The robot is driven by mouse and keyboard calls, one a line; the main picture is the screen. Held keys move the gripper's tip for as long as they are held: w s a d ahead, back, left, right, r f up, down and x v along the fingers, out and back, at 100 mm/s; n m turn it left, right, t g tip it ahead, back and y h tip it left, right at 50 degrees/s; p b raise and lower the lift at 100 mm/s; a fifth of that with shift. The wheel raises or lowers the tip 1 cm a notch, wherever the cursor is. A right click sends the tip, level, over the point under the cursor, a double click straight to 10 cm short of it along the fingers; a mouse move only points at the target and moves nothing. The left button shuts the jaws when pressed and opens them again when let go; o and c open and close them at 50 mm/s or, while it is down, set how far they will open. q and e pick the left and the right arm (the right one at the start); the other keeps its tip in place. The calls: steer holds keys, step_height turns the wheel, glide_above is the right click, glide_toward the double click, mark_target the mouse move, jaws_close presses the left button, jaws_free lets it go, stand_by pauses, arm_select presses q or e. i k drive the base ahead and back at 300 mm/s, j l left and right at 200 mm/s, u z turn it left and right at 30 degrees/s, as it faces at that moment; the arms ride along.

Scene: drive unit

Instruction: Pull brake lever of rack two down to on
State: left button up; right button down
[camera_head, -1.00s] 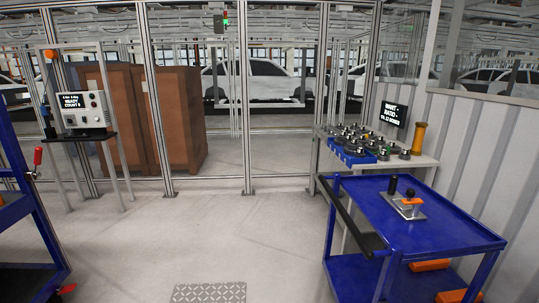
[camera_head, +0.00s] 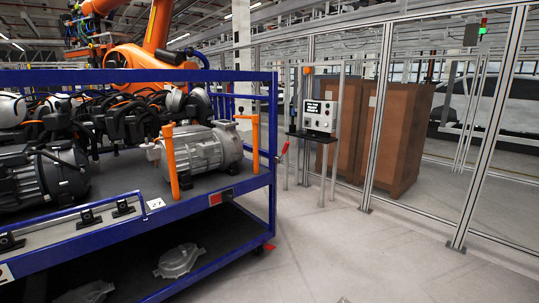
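A blue rack (camera_head: 262,180) fills the left half of the head view and carries grey drive units. A small lever with a red grip (camera_head: 285,147) sticks out at the rack's right end post, its grip slanting up and to the right. A small red part (camera_head: 268,247) shows near the floor at the same corner. A white label (camera_head: 156,203) on the front edge is too small to read surely, so I cannot tell whether this is rack two. Neither of my grippers is in view.
Orange posts (camera_head: 170,162) stand on the rack's upper deck. A control panel (camera_head: 319,117) on a stand is behind the lever, before a metal-framed fence (camera_head: 383,90) and brown cabinets (camera_head: 402,135). The floor (camera_head: 350,250) right of the rack is clear.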

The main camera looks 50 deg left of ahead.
mark_target(287, 143)
steer(key=u, duration=1.35)
steer(key=i+l+z, duration=0.1)
steer(key=i, duration=1.55)
steer(key=i+l, duration=0.15)
steer(key=i, duration=1.45)
steer(key=l+z, duration=0.05)
steer(key=l, duration=0.05)
